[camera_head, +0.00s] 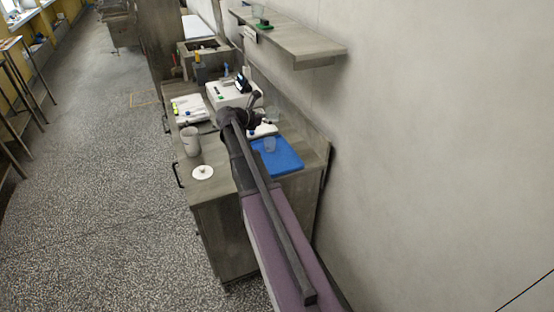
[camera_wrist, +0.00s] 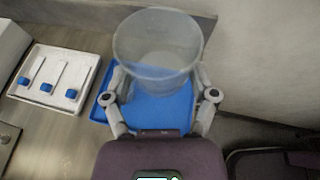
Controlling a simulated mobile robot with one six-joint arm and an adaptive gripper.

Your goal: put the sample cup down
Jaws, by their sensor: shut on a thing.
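The sample cup, a clear open cup (camera_wrist: 158,42), is between the two fingers of my gripper (camera_wrist: 160,82) in the wrist view. My gripper is shut on it, with one finger on each side. The cup looks upright, over the blue mat (camera_wrist: 160,110). In the head view the clear cup (camera_head: 270,145) shows beside my arm, over the blue mat (camera_head: 287,162) on the counter. My fingers are hidden behind my arm there. I cannot tell whether the cup's base touches the mat.
A white tray with blue-ended pieces (camera_wrist: 72,62) lies left of the mat. A grey beaker (camera_head: 191,141) and a white disc (camera_head: 203,172) stand near the counter's front edge. A white instrument (camera_head: 228,94) is farther back. The wall (camera_head: 400,130) and a shelf (camera_head: 300,45) bound the right.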

